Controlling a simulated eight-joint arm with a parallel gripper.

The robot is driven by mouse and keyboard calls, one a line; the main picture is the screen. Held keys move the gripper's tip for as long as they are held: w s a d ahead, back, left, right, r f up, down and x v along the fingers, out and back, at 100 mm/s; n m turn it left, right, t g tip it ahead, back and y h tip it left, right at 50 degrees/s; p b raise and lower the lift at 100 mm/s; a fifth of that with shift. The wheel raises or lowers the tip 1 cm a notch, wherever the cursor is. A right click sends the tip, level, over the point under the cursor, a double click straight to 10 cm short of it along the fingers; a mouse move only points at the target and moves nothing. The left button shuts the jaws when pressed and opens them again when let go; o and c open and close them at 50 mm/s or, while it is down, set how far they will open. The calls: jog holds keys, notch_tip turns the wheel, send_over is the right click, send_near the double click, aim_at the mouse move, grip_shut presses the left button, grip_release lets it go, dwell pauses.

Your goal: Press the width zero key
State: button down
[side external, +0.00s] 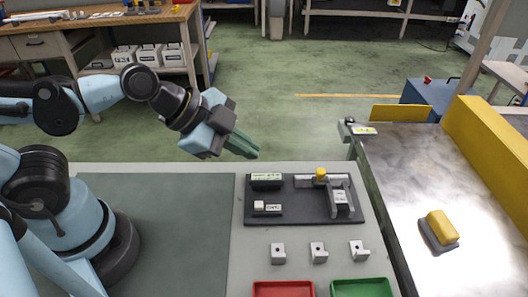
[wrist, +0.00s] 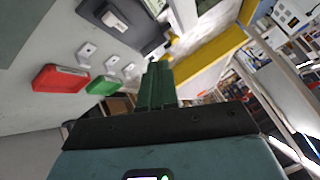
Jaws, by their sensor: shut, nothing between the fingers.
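My gripper (side external: 250,149) is shut and empty, in the air to the left of and above a dark plate (side external: 290,212) on the bench. In the wrist view my gripper's green fingers (wrist: 158,75) lie together. On the plate stand a black box with a pale label (side external: 266,178) and a low labelled block with a raised white key (side external: 259,205). The label text is too small to read, so I cannot confirm which key is width zero. A grey gauge with a yellow knob (side external: 320,174) stands at the plate's right. The white key block also shows in the wrist view (wrist: 116,19).
Several small grey metal parts (side external: 318,252) lie in front of the plate. A red tray (side external: 283,289) and a green tray (side external: 362,288) are at the front edge. A conveyor (side external: 410,185) on the right carries a yellow-topped block (side external: 441,227). The green mat (side external: 160,220) is clear.

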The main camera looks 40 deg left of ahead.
jog(key=d+m, duration=0.1)
jog(key=d+m+h, duration=0.1)
jog(key=m, duration=0.1)
jog(key=shift+s+d+r+m, duration=0.1)
jog(key=shift+s+d+m, duration=0.2)
jog(key=shift+s+d, duration=0.1)
jog(key=shift+f, duration=4.4)
jog(key=shift+r, duration=0.15)
jog(key=shift+r, duration=2.35)
